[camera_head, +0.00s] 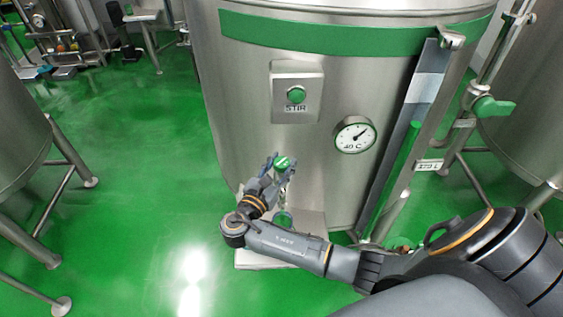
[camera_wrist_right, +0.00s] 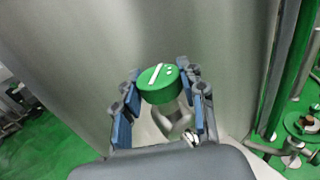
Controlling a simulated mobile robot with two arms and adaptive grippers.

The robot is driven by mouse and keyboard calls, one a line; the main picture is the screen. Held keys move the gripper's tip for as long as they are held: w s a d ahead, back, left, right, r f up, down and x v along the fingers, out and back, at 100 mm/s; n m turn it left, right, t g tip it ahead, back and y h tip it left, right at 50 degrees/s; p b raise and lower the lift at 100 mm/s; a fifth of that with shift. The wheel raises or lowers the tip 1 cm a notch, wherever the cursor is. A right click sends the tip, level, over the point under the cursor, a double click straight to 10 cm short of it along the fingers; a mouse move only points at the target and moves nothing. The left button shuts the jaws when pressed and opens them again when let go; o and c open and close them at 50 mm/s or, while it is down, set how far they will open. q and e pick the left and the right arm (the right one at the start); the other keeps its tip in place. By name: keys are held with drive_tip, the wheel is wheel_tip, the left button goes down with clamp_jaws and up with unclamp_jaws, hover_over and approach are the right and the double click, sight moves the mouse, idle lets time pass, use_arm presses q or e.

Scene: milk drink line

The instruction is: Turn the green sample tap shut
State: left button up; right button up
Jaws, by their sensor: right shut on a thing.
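The green sample tap (camera_head: 283,162) sticks out low on the front of the big steel tank. Its round green knob has a white line and white dots on its face. In the right wrist view the knob (camera_wrist_right: 158,84) sits between the fingertips, with the steel tap body below it. My right gripper (camera_head: 279,168) is shut on the knob, one blue-padded finger on each side (camera_wrist_right: 160,92). In the head view the gripper and wrist hide part of the tap. My left gripper is in neither view.
The steel tank (camera_head: 235,120) carries a green STIR button (camera_head: 296,95), a dial gauge (camera_head: 354,135) and a level tube on its right. A green valve handle (camera_head: 493,107) is at the right. A steel step (camera_head: 262,259) stands below the tap. Green floor lies open on the left.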

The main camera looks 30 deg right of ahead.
sight(281, 161)
drive_tip(key=m+g+h, duration=0.1)
drive_tip(key=m+g, duration=0.1)
drive_tip(key=m+g+h, duration=0.1)
drive_tip(key=g, duration=0.2)
drive_tip(key=shift+a+m+g+b, duration=0.1)
drive_tip(key=shift+m+g+b, duration=0.2)
drive_tip(key=shift+m+b, duration=0.1)
drive_tip(key=m+g+b, duration=0.1)
drive_tip(key=m+g, duration=0.2)
drive_tip(key=g, duration=0.2)
drive_tip(key=shift+f, duration=0.1)
drive_tip(key=shift+m+g+b, duration=0.4)
drive_tip(key=shift+m+g, duration=0.5)
drive_tip(key=shift+g, duration=0.4)
drive_tip(key=shift+m+g+y, duration=0.3)
drive_tip(key=shift+g, duration=0.1)
drive_tip(key=o, duration=1.2)
wheel_tip(281, 161, up, 10)
drive_tip(key=shift+r, duration=0.15)
